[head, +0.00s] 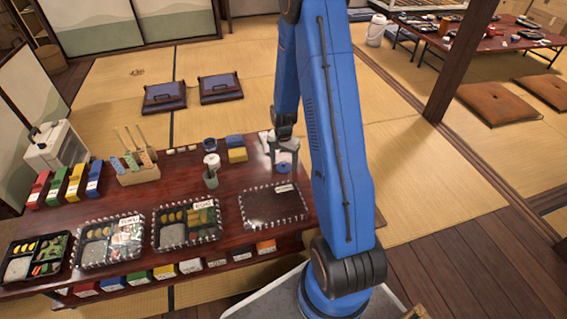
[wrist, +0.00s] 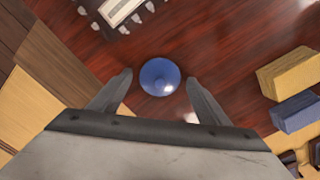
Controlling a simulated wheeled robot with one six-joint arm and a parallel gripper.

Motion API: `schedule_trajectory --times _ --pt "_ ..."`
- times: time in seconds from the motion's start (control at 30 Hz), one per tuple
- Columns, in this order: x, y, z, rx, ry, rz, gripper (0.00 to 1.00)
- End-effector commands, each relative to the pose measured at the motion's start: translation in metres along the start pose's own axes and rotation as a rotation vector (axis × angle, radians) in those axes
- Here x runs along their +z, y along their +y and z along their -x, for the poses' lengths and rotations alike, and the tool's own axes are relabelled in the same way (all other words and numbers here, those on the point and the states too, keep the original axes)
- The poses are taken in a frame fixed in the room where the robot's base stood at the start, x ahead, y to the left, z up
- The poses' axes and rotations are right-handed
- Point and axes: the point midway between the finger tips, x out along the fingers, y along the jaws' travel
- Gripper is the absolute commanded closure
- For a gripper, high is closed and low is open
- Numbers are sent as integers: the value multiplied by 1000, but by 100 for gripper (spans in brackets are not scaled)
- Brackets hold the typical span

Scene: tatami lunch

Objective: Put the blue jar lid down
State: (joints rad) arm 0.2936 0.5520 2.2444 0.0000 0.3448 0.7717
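The blue jar lid (wrist: 160,77) is round with a small knob, and lies between my fingertips in the wrist view. My gripper (wrist: 158,82) is open, with a narrow gap showing on each side of the lid. In the head view my gripper (head: 284,165) is low over the right end of the dark red table (head: 225,196), with the blue lid (head: 284,168) between its fingers. Whether the lid touches the table is hard to tell.
Yellow and blue blocks (head: 236,150) stand left of my gripper. A clear-edged tray (head: 272,207) with a white label lies in front. Tatami lies beyond the right edge.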

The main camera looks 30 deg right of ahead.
Motion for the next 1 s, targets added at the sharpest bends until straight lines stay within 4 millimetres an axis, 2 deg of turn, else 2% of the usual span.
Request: schedule_trajectory --times 0.17,0.33,0.8,1.0 --pt "0 0 2 0 0 0 30" --pt "-1 -1 15 -2 2 0 30" --pt "0 0 94 -2 2 0 30" --pt "0 0 116 -1 1 0 30"
